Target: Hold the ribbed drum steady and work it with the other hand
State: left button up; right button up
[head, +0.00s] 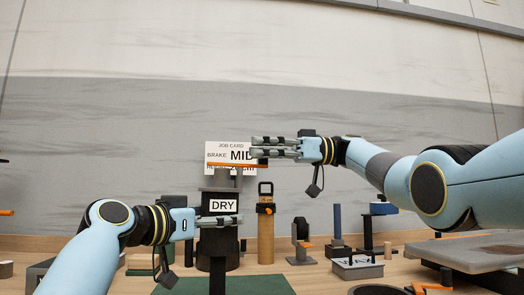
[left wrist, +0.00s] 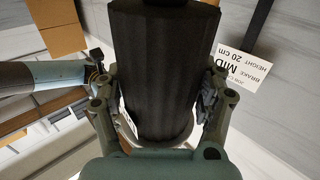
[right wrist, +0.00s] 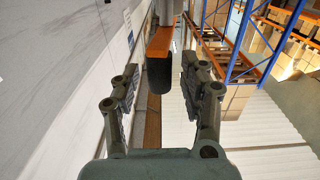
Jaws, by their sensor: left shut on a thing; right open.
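The ribbed drum (head: 217,245) is a dark upright cylinder with a "DRY" label (head: 223,205) on its upper part. In the left wrist view the black drum (left wrist: 165,65) fills the space between the fingers of my left gripper (head: 238,220), which is shut on it. An orange bar (head: 232,165) sits above the drum. My right gripper (head: 254,147) is open at the bar's right end. In the right wrist view the orange bar (right wrist: 159,43) has a dark tip (right wrist: 159,76) that lies between the spread fingers; I see no firm contact.
A job card (head: 218,147) behind the bar reads "BRAKE MID" and, in the left wrist view, "HEIGHT 20 cm". A tan cylinder (head: 265,235) with a dark top stands right of the drum. A green mat (head: 265,285) lies in front. Stands and a tray (head: 357,268) are further right.

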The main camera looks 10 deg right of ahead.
pick_arm(q)
jog(key=shift+f, duration=0.15)
pick_arm(e)
jog(key=shift+d, duration=0.15)
jog(key=d, duration=0.7)
jog(key=shift+d, duration=0.1)
pick_arm(q)
jog(key=o, duration=1.8)
jog(key=shift+d, duration=0.1)
